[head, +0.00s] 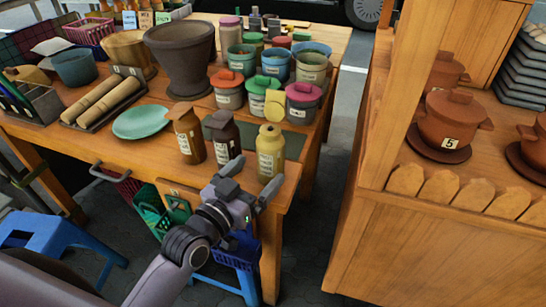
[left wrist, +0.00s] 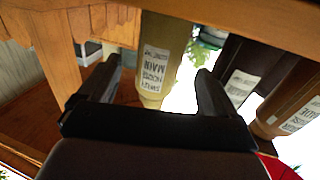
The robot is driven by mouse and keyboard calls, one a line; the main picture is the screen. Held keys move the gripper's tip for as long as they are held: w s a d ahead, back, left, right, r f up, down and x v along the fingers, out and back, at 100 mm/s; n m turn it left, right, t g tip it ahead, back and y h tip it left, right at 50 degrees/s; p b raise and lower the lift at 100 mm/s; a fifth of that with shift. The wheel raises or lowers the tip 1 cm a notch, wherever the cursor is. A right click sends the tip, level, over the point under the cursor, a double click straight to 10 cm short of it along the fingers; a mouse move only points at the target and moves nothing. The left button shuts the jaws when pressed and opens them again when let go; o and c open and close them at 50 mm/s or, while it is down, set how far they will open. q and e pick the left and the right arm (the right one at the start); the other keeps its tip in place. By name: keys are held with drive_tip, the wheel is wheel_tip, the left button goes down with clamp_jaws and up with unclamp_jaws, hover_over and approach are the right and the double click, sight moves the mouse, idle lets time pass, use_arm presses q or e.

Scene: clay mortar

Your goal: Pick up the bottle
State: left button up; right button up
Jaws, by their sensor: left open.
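Three labelled bottles stand upright near the front edge of the wooden table. The olive-yellow bottle (head: 270,155) is at the right, the dark brown bottle (head: 225,138) in the middle and the lighter brown bottle (head: 187,133) at the left. My left gripper (head: 252,178) is open at the table's front edge, just before the olive-yellow bottle. In the left wrist view, which looks upside down, the olive-yellow bottle (left wrist: 157,60) shows between the open fingers, with no clear contact. The two brown bottles are at the right there. My right gripper is not in view.
Behind the bottles stand several lidded jars (head: 229,90) and a large clay mortar (head: 181,52). A green plate (head: 142,121) lies left of the bottles. A wooden shelf (head: 440,215) with clay pots stands at the right. Blue stools (head: 50,240) are on the floor.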

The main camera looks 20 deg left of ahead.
sight(263, 164)
use_arm(q)
drive_tip(key=shift+x, duration=3)
drive_tip(key=shift+r, duration=0.15)
drive_tip(key=c, duration=1.1)
drive_tip(key=shift+r, duration=0.2)
